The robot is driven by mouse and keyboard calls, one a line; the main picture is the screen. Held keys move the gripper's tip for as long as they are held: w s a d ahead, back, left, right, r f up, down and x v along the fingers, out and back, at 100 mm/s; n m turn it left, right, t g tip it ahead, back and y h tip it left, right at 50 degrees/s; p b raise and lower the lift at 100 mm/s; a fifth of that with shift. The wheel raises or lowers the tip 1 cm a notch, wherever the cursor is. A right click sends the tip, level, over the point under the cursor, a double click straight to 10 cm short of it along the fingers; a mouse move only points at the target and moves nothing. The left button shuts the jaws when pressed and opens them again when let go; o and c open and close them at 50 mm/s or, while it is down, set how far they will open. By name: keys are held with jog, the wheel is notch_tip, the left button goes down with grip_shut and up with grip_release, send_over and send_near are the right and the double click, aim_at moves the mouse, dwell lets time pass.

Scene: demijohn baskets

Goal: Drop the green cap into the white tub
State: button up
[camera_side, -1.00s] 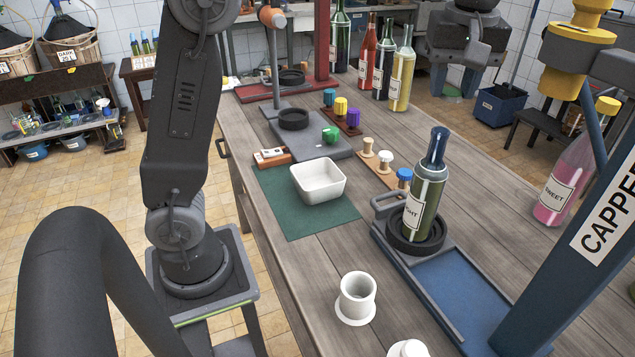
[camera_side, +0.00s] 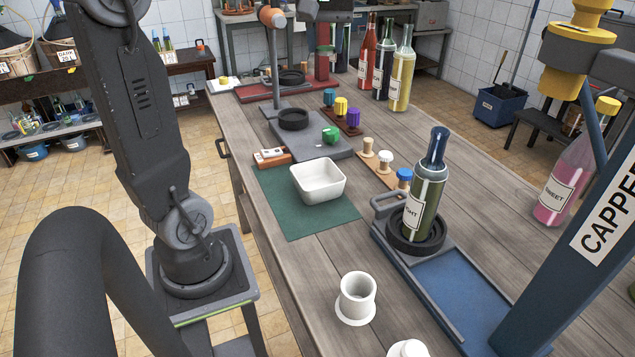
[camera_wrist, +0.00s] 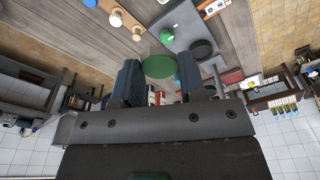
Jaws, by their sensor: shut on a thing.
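In the wrist view my gripper (camera_wrist: 159,72) is shut on a round green cap (camera_wrist: 158,66), held between the two dark fingers. The white tub (camera_side: 318,181) is a square, open bowl on the dark green mat (camera_side: 310,220) in the side view; its visible inside looks empty. My fingers and the held cap are not clearly visible in the side view; only a dark part shows at its top edge. A second, ridged green piece (camera_side: 330,135) sits on the grey plate, and it also shows in the wrist view (camera_wrist: 167,37).
A rack with blue, yellow and purple caps (camera_side: 341,106) stands behind the plate. Wooden pegs (camera_side: 368,147) and a bottle in the capper (camera_side: 425,195) stand right of the tub. Tall bottles (camera_side: 384,65) stand farther back. A white cup (camera_side: 356,296) is in front.

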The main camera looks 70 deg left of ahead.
jog(key=f, duration=2.8)
jog(key=shift+s+a+f, duration=0.25)
jog(key=shift+s+f, duration=0.05)
jog(key=o, duration=1)
jog(key=r, duration=0.4)
jog(key=d+r, duration=0.1)
jog(key=r, duration=0.4)
jog(key=s+r, duration=0.1)
jog(key=r, duration=0.3)
jog(key=shift+d+r, duration=0.25)
jog(key=shift+r, duration=0.15)
jog(key=shift+w, duration=0.1)
jog(key=s+d+m+t, duration=0.1)
jog(key=s+d+m, duration=0.2)
jog(key=d+m, duration=0.1)
jog(key=s+d+r+m+t, duration=0.1)
jog(key=s+d+m+t, duration=0.1)
jog(key=d, duration=0.5)
jog(key=s+d+r+m+t+h, duration=0.1)
jog(key=s+d+m, duration=0.3)
jog(key=d+m, duration=0.1)
jog(key=shift+s+d+m+t, duration=0.2)
jog(key=shift+s+m+t, duration=0.2)
jog(key=shift+m, duration=0.2)
